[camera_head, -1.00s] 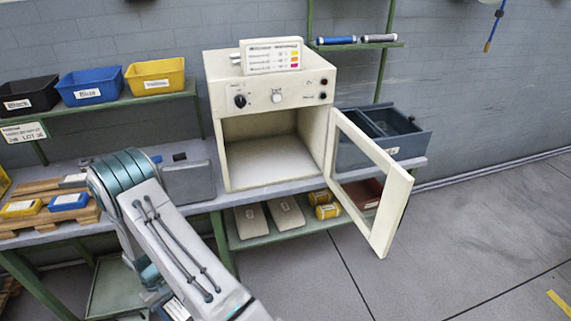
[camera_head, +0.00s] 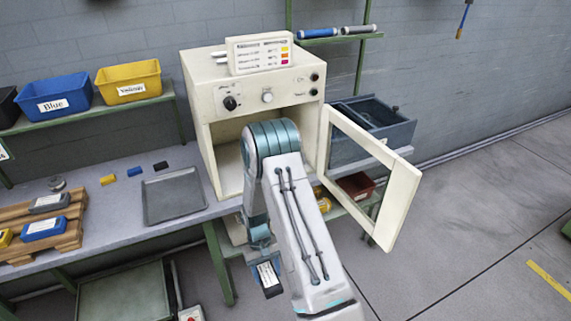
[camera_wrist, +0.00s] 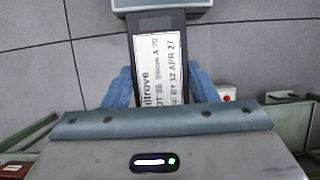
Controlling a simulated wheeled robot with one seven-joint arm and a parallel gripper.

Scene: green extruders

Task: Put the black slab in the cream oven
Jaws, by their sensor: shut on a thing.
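The black slab (camera_head: 272,291) has a white printed label and hangs below my arm in the head view, in front of the bench. It also shows in the wrist view (camera_wrist: 144,22), between the blue fingers of my gripper (camera_wrist: 160,88), which is shut on it. In the head view the gripper's fingers are hard to make out behind my arm. The cream oven (camera_head: 199,95) stands on the bench, its door (camera_head: 404,190) swung wide open to the right. My arm covers much of the oven's opening; the visible inside at left looks empty.
A grey tray (camera_head: 174,196) lies on the bench left of the oven. A wooden pallet (camera_head: 70,238) with slabs is further left. Blue (camera_head: 53,95) and yellow (camera_head: 128,82) bins sit on the shelf. A blue-grey crate (camera_head: 345,152) stands behind the open door.

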